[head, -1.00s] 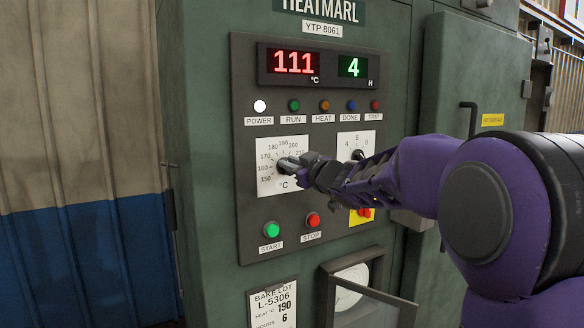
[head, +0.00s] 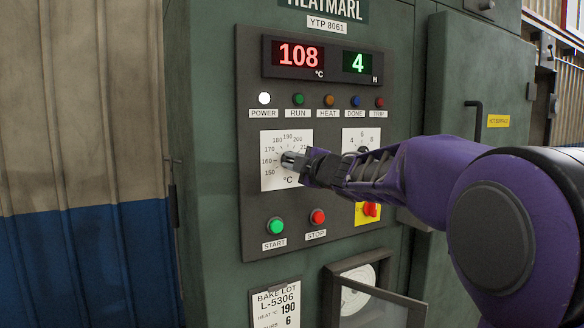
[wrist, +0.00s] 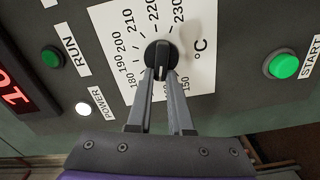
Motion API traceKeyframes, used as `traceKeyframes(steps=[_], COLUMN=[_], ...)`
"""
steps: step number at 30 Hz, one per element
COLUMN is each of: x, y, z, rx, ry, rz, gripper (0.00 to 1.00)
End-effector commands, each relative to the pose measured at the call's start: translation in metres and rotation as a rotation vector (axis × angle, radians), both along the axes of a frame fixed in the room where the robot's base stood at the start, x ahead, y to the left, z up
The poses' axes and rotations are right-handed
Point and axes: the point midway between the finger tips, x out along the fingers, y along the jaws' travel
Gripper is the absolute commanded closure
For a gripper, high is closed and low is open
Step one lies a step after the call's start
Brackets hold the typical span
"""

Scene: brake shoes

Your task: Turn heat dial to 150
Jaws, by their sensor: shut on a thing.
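The heat dial is a black round knob (wrist: 161,54) on a white °C scale plate (wrist: 200,60) in the wrist view. My gripper (wrist: 160,74) is shut on it, with one finger on each side of the knob. A white mark on the knob points down between the fingers, toward the low part of the scale between the 180 and 150 labels. The exact reading is hidden by the fingers. In the head view my gripper (head: 292,161) covers most of the knob on the scale plate (head: 270,180).
The red display (head: 299,54) reads 108 °C and the green display (head: 357,62) reads 4 H. A second dial (head: 362,150) is partly behind my gripper. Green START (head: 276,226) and red STOP (head: 318,217) buttons sit below. An open-fronted gauge box (head: 370,290) juts out underneath.

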Motion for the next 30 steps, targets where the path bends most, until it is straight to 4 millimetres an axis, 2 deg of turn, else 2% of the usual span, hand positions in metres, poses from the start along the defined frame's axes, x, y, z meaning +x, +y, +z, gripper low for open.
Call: traceKeyframes(steps=[18, 30], x=[0.0, 0.0008], y=[0.0002, -0.0012], z=[-0.0103, -0.0129], rx=[-0.466, -0.642], ry=[-0.315, -0.434], rz=[0.0, 0.0], gripper=[1.0, 1.0])
